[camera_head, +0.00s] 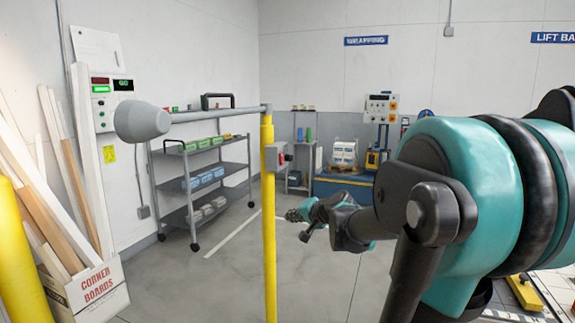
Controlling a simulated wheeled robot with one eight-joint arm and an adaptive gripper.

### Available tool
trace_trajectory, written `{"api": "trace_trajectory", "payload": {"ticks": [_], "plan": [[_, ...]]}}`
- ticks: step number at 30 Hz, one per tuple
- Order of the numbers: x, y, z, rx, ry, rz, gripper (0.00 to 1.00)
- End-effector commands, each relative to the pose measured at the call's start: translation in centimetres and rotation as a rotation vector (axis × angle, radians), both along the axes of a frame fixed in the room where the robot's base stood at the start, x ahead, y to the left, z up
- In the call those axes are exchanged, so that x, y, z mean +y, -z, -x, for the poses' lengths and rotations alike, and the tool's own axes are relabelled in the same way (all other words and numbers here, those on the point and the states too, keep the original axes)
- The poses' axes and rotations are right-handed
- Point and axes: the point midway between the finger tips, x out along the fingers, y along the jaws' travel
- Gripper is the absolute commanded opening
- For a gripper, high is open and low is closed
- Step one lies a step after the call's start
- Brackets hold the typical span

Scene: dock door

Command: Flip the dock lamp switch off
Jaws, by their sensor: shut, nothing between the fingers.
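The dock lamp (143,121) is a grey cone-shaped head at the left end of a horizontal grey arm (215,115). The arm is mounted on top of a yellow post (268,220). My gripper (297,214) is to the right of the post and lower than the switch box, pointing left. It looks shut and empty, apart from the switch in the picture. The lamp's front face is turned away, so its light cannot be seen.
A grey shelf cart (205,180) stands behind the post by the left wall. Boards lean in a "Corner Boards" box (88,290) at front left, beside a yellow bollard (22,260). A blue platform (345,187) stands at the back. The floor around the post is clear.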

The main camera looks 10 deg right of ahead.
Motion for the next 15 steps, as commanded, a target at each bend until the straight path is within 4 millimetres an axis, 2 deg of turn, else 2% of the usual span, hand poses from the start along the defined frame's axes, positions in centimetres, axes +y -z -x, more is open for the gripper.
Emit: {"api": "trace_trajectory", "payload": {"ticks": [1,3,6,10,15], "plan": [[-1.0,-2.4,-2.1,-0.033,0.049,-0.072,0.00],[-2.4,-5.4,-4.4,-0.074,0.109,-0.171,0.00],[-4.5,-9.0,-7.1,-0.122,0.189,-0.293,0.00],[-6.7,-12.0,-9.2,-0.162,0.263,-0.404,0.00],[-8.1,-13.7,-10.3,-0.183,0.306,-0.468,0.00]]}}
